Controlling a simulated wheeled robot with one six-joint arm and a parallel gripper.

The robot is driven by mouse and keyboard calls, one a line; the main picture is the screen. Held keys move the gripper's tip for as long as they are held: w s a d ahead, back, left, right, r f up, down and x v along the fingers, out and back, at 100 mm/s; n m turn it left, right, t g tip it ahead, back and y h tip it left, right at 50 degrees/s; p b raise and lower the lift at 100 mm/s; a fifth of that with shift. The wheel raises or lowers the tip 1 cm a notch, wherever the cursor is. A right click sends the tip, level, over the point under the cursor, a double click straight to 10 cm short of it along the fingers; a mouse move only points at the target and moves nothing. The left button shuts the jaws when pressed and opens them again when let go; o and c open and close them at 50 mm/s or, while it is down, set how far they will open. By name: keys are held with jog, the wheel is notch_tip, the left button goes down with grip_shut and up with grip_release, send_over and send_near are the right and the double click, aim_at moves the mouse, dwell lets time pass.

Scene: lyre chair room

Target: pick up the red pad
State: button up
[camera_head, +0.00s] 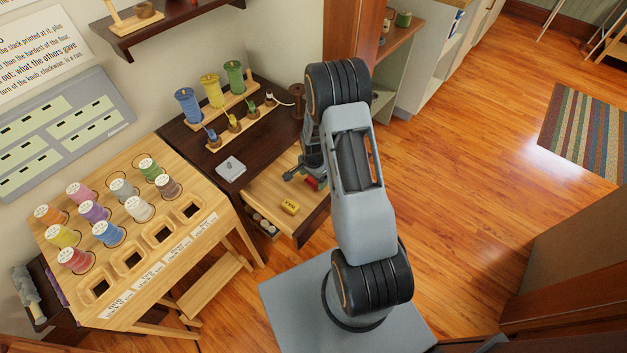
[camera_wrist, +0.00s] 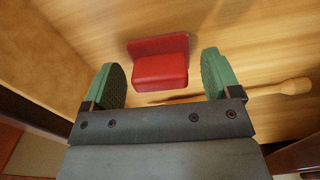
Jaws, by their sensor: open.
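The red pad (camera_wrist: 160,68) lies on the light wooden floor of an open drawer. In the wrist view it sits just beyond and between the fingertips of my gripper (camera_wrist: 165,78), closer to the left finger than the right is to it by little. My gripper is open, with green finger pads on both sides and nothing held. In the head view the red pad (camera_head: 312,183) is a small red patch in the drawer (camera_head: 262,194), partly hidden by my gripper (camera_head: 302,172) and arm.
A thin wooden stick (camera_wrist: 270,89) lies beside the pad, passing by the right finger. The dark desk (camera_head: 205,140) holds spools and a grey pad (camera_head: 231,168). A slanted spool rack (camera_head: 140,230) stands left.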

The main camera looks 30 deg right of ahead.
jog(key=shift+c, duration=0.3)
jog(key=c, duration=0.9)
jog(key=shift+r, duration=0.15)
jog(key=shift+c, duration=0.2)
jog(key=shift+r, duration=0.25)
notch_tip(320, 180, up, 3)
jog(key=shift+w+f, duration=0.1)
jog(key=shift+f, duration=0.1)
jog(key=s+a+r, duration=0.1)
jog(key=s+r, duration=0.2)
jog(key=s, duration=0.1)
jog(key=s+a+r, duration=0.1)
jog(key=s+r, duration=0.2)
jog(key=s, duration=0.2)
jog(key=s+a+r, duration=0.1)
jog(key=s+r, duration=0.2)
jog(key=s, duration=0.2)
jog(key=shift+a+r, duration=0.1)
jog(key=shift+r, duration=0.2)
jog(key=shift+w, duration=0.1)
